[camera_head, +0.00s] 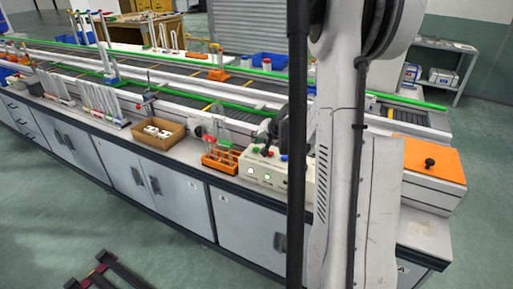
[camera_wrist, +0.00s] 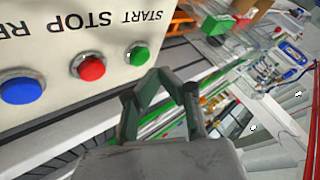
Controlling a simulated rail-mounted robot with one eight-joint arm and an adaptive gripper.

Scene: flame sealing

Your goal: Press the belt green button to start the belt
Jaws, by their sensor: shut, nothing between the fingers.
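The cream control box (camera_head: 262,172) stands on the near bench. In the wrist view its panel (camera_wrist: 60,30) fills the upper left, with the words START and STOP. The green button (camera_wrist: 138,56) is beside START, the red button (camera_wrist: 92,67) beside STOP, and the blue button (camera_wrist: 22,88) is farther left. My gripper (camera_wrist: 162,76) is shut and empty, its tips just below and right of the green button in the wrist view. I cannot tell whether they touch it. In the head view my gripper (camera_head: 266,130) is at the box's back edge.
An orange rack (camera_head: 220,160) stands just left of the control box, with a brown carton (camera_head: 160,133) farther left. The conveyor belt (camera_head: 260,97) runs behind the bench. An orange-topped box (camera_head: 434,160) stands at the right. My arm hides part of the bench.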

